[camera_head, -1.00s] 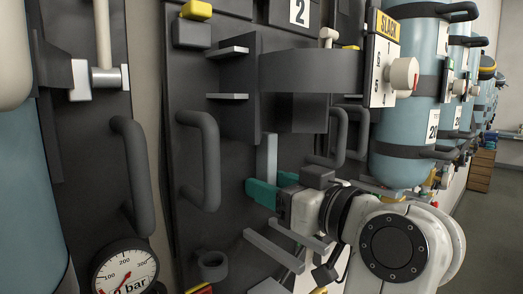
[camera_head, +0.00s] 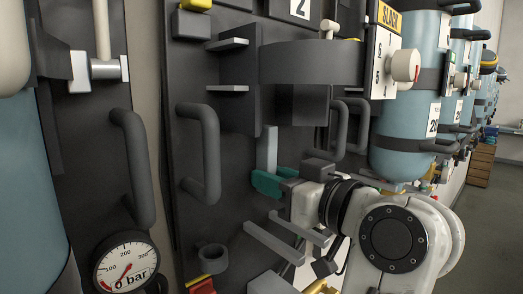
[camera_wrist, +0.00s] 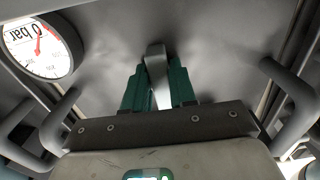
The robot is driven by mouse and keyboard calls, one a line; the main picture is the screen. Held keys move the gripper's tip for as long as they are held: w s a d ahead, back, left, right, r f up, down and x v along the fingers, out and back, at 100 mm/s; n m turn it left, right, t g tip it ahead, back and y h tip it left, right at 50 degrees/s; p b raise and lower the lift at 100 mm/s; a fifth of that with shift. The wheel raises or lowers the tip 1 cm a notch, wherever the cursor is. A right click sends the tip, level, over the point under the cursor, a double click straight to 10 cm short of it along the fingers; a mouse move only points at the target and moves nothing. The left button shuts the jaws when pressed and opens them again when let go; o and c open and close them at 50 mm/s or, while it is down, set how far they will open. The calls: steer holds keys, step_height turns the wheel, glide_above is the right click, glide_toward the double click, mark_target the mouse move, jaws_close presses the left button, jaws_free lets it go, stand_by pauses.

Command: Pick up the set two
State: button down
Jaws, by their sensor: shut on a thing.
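Set two is the dark grey backplate (camera_head: 228,215) with a white "2" label (camera_head: 300,8) at its top. It stands upright and has dark handles, small light shelves and a wide dark band. A light grey upright bar (camera_head: 267,148) sticks up from its lower middle. My gripper (camera_head: 270,182) has teal fingers and is shut on this bar, low on the plate. In the wrist view the teal fingers (camera_wrist: 160,88) press on both sides of the bar (camera_wrist: 156,62), with the plate (camera_wrist: 215,45) behind. The far side of the set is hidden by my arm.
A neighbouring dark set with a pressure gauge (camera_head: 127,264) is close on the left. Blue cylinders (camera_head: 408,100) with a yellow "SLACK" sign (camera_head: 389,17) are on the right. Floor (camera_head: 480,215) is open at far right.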

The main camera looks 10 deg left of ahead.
stand_by(0.8)
steer(key=shift+r, duration=0.25)
steer(key=shift+d+r, duration=0.1)
